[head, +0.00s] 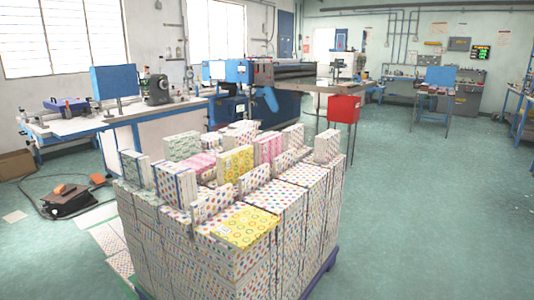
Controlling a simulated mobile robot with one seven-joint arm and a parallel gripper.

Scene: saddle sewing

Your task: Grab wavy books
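A large stack of patterned books (240,262) stands on a pallet (327,262) in front of me. Most have white covers with coloured dots. On top, a yellow-patterned book (246,227) lies flat at the near corner. Another yellow-patterned book (236,161) stands upright, with a pink-patterned book (268,148) behind it to the right. A pale green-patterned book (182,146) stands at the back left. I cannot tell which pattern is wavy; the prints are too small. My gripper is not in view.
A workbench with machines (85,124) is behind the stack on the left. A red box (343,108) stands behind on the right. A pedal unit with a cable (72,200) lies on the left floor. The green floor (430,210) on the right is clear.

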